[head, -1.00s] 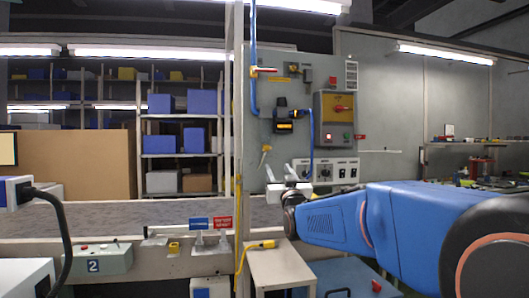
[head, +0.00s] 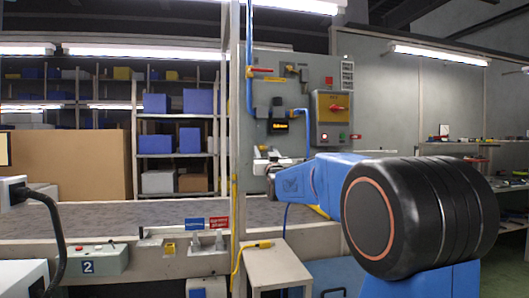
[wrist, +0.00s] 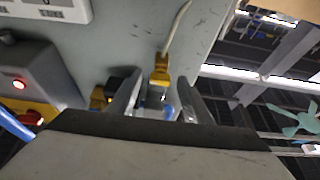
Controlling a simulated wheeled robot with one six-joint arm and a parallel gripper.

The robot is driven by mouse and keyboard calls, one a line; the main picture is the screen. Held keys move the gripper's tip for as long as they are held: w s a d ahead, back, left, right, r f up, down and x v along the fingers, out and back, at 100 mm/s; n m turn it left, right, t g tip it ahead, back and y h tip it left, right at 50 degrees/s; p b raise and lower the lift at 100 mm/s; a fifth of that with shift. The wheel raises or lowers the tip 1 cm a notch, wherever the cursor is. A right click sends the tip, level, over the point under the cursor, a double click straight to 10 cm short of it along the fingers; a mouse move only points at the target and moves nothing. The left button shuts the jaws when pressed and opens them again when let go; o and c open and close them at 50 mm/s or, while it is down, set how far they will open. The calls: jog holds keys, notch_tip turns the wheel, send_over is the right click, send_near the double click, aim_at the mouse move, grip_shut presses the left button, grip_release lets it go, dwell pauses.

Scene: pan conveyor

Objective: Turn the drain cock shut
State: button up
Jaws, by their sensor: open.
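A yellow fitting with a pale hose (wrist: 160,70), which looks like the drain cock, is on the grey panel in the wrist view. It appears between and just beyond the tips of my gripper (wrist: 161,84). The fingers are open, one on each side of it in the picture; I cannot tell whether they touch it. Its handle angle is unclear. In the head view my gripper (head: 264,160) is at the panel's lower left and hides most of the fitting.
A switch box with a red knob (head: 333,106) is to the right. A small bench (head: 272,268) stands below.

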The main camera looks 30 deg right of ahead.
jog(key=shift+w+d+r, duration=0.1)
jog(key=shift+w+r, duration=0.05)
jog(key=shift+w, duration=0.15)
jog(key=c, duration=1.1)
jog(key=shift+o, duration=0.2)
jog(key=shift+n, duration=0.4)
jog(key=shift+n+y, duration=0.6)
jog(key=shift+n, duration=0.1)
